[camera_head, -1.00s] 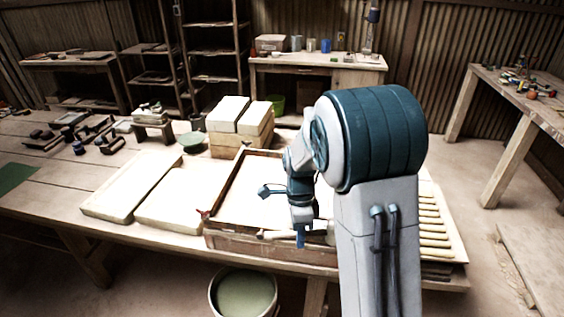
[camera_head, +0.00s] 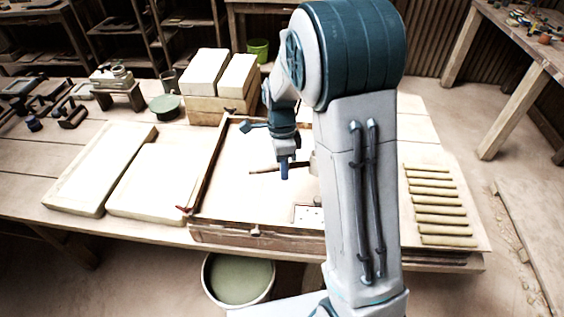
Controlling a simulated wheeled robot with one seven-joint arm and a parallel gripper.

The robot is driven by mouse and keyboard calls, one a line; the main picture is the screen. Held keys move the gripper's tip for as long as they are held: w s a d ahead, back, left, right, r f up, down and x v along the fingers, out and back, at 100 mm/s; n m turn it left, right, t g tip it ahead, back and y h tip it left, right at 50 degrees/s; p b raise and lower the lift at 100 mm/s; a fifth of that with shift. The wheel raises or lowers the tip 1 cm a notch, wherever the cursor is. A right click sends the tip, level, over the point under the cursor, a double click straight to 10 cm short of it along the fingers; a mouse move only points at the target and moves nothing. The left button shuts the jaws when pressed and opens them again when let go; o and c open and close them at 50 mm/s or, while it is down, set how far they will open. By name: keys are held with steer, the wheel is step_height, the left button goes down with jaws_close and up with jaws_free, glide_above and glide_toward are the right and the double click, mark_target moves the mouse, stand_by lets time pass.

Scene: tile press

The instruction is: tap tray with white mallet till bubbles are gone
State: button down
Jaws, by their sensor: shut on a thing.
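The tray (camera_head: 208,176) is a wide wooden frame filled with a smooth white surface, near the front edge of the table. My gripper (camera_head: 284,171) points down over the middle of the tray, shut on the mallet (camera_head: 262,172). The mallet's thin brown handle sticks out to the left. A pale part shows to the right, and my arm partly hides it. I cannot tell whether the dots are bubbles. My arm covers the tray's right side.
Two pale slabs (camera_head: 100,168) lie left of the tray. Two white blocks on a wooden box (camera_head: 220,110) stand behind it. Several rods (camera_head: 436,205) lie on a board to the right. A bucket (camera_head: 238,280) stands on the floor in front.

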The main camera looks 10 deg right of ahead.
mark_target(284, 197)
steer(key=shift+f+b, duration=2.8)
steer(key=shift+f, duration=1.4)
steer(key=shift+r+p, duration=1.65)
steer(key=shift+r, duration=0.4)
step_height(284, 197, down, 5)
steer(key=b, duration=0.3)
steer(key=shift+f, duration=0.1)
steer(key=shift+r, duration=0.2)
step_height(284, 197, up, 5)
steer(key=p, duration=0.4)
steer(key=shift+f, duration=0.2)
steer(key=shift+f, duration=0.1)
